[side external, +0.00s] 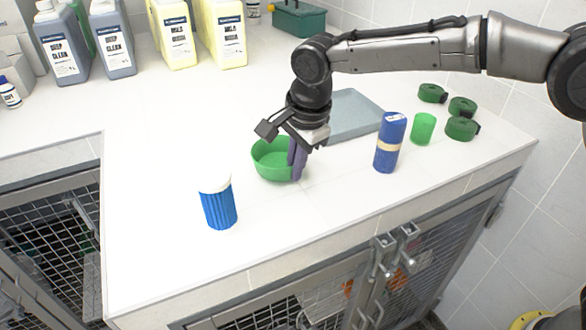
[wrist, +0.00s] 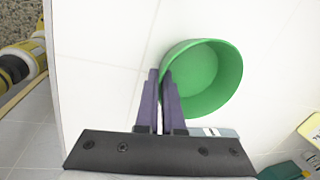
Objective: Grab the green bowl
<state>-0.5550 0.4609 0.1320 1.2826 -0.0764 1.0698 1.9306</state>
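The green bowl (side external: 268,163) is upright at the middle of the white counter in the side view. In the wrist view the bowl (wrist: 205,75) shows its open inside, right of the fingertips. My gripper (side external: 297,176) points down at the bowl's right side in the side view. In the wrist view my gripper (wrist: 160,73) has its purple fingers close together at the bowl's near-left rim, one finger inside and one outside, with the thin wall between them. The pinched part of the rim is hidden by the fingers. I see no clear gap under the bowl.
A blue ribbed container with white lid (side external: 218,204) stands front left. A blue cylinder (side external: 390,143), green cup (side external: 423,128) and green rolled straps (side external: 462,128) stand right. A grey-blue flat board (side external: 350,115) lies behind. Jugs (side external: 170,35) line the back.

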